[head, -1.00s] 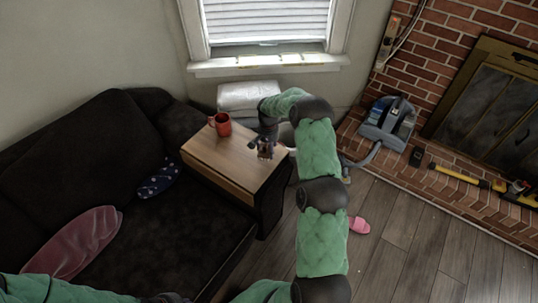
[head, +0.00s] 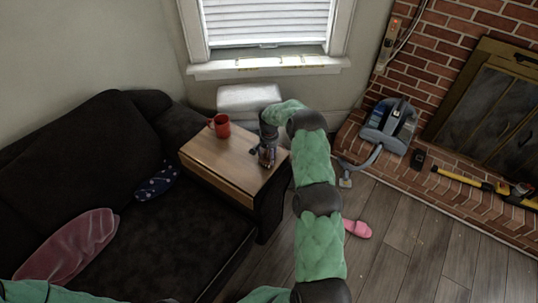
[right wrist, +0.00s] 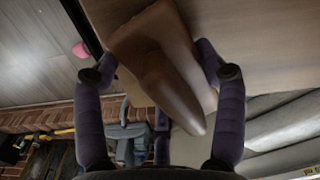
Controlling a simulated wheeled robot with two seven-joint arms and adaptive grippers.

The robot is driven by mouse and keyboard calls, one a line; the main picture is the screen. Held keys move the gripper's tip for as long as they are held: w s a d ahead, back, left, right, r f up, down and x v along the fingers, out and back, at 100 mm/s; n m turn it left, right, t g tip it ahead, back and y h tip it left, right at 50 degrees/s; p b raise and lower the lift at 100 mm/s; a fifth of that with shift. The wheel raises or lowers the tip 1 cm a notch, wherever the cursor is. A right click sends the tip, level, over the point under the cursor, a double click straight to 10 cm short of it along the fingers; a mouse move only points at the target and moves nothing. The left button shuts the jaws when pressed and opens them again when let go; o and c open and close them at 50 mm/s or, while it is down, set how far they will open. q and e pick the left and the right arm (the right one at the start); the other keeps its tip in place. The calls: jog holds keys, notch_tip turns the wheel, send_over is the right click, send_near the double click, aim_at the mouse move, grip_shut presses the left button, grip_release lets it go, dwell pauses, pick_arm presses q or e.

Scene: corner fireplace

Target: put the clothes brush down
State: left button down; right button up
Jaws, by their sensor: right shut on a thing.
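My right gripper (head: 267,153) is over the right part of the small wooden side table (head: 222,158). In the right wrist view my right gripper (right wrist: 160,70) is shut on the brown clothes brush (right wrist: 165,70), with a dark finger on each side of it. The tabletop (right wrist: 255,45) lies behind the brush in that view. Whether the brush touches the tabletop I cannot tell. In the head view the brush is small and mostly hidden by the gripper. My left gripper is not in view; only part of my left arm shows at the bottom left.
A red mug (head: 220,126) stands near the table's back left corner. A dark sofa (head: 130,235) adjoins the table's left side. A white box (head: 248,97) is behind the table. A vacuum cleaner (head: 389,125) is on the brick hearth. A pink slipper (head: 357,229) lies on the floor.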

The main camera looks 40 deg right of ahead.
aim_at(269, 154)
jog(key=o, duration=1.1)
jog(key=shift+f, duration=0.1)
notch_tip(269, 154, up, 12)
jog(key=p, duration=0.4)
jog(key=shift+r, duration=0.2)
jog(key=shift+s+f, duration=0.1)
